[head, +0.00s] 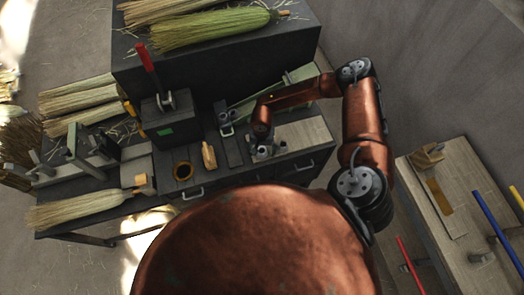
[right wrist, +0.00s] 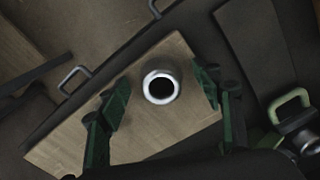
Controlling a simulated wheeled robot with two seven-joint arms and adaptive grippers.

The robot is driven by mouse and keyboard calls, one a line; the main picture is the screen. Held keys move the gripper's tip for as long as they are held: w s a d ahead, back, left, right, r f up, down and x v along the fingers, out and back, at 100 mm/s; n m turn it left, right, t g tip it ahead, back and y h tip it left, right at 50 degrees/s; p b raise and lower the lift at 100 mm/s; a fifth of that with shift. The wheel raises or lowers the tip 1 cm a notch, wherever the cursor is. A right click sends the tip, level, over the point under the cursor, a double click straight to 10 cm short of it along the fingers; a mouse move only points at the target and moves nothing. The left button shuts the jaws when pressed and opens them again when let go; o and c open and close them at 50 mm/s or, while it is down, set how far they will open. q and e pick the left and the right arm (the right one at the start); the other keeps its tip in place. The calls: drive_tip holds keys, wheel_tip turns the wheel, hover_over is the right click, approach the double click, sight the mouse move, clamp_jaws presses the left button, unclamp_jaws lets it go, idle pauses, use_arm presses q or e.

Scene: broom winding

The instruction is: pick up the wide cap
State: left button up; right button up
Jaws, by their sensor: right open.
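A round, pale metal cap (right wrist: 161,86) with a dark hollow middle stands on a wooden board (right wrist: 190,125) in the right wrist view. My right gripper (right wrist: 163,88) is open, with one green finger to the left of the cap and one to the right. Clear gaps show between the cap and both fingers. In the head view my right gripper (head: 264,150) is over the bench near the pale board (head: 306,134); the cap is too small there to tell from the fingers. My left gripper is not in view.
A grey metal part (right wrist: 306,138) lies by a green handle (right wrist: 289,105) at the right of the wrist view. A side table (head: 475,200) stands right.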

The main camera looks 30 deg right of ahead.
drive_tip(key=shift+c, duration=0.6)
drive_tip(key=c, duration=0.8)
drive_tip(key=shift+r, duration=0.15)
